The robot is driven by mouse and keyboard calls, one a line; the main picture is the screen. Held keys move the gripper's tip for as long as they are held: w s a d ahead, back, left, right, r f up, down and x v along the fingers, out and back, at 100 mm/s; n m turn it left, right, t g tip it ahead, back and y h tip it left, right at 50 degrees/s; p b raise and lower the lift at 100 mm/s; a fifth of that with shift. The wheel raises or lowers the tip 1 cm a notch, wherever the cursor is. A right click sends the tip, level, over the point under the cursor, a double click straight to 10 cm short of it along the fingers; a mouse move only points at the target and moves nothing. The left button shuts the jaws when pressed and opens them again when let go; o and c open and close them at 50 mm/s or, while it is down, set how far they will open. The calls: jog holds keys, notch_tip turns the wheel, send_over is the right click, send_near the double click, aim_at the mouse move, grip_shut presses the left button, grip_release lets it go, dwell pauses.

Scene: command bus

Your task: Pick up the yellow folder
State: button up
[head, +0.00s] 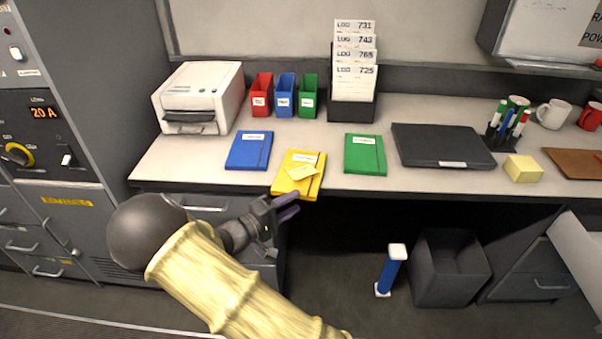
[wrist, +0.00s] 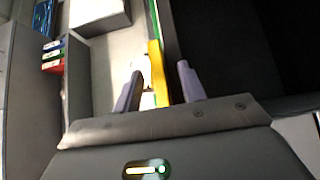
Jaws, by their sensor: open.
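The yellow folder (head: 310,187) lies flat at the front edge of the desk, its near end at or slightly past the edge. My gripper (head: 293,206) is open, just in front of and below the folder's near end. In the wrist view my gripper (wrist: 159,78) has its two purple fingers apart, with the edge of the yellow folder (wrist: 160,88) appearing between them. I cannot tell whether either finger touches the folder.
A blue folder (head: 249,150) lies left of the yellow one and a green folder (head: 365,155) lies right. A black laptop (head: 440,144) is further right. The desk edge (head: 420,186) runs in front, with open space below it.

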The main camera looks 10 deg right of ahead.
aim_at(305, 191)
jog(key=shift+d, duration=0.1)
jog(key=x, duration=0.5)
jog(key=shift+w+r+b, duration=0.15)
jog(key=shift+w+b, duration=0.1)
jog(key=shift+b, duration=0.15)
jog(key=shift+s, duration=0.1)
grip_shut()
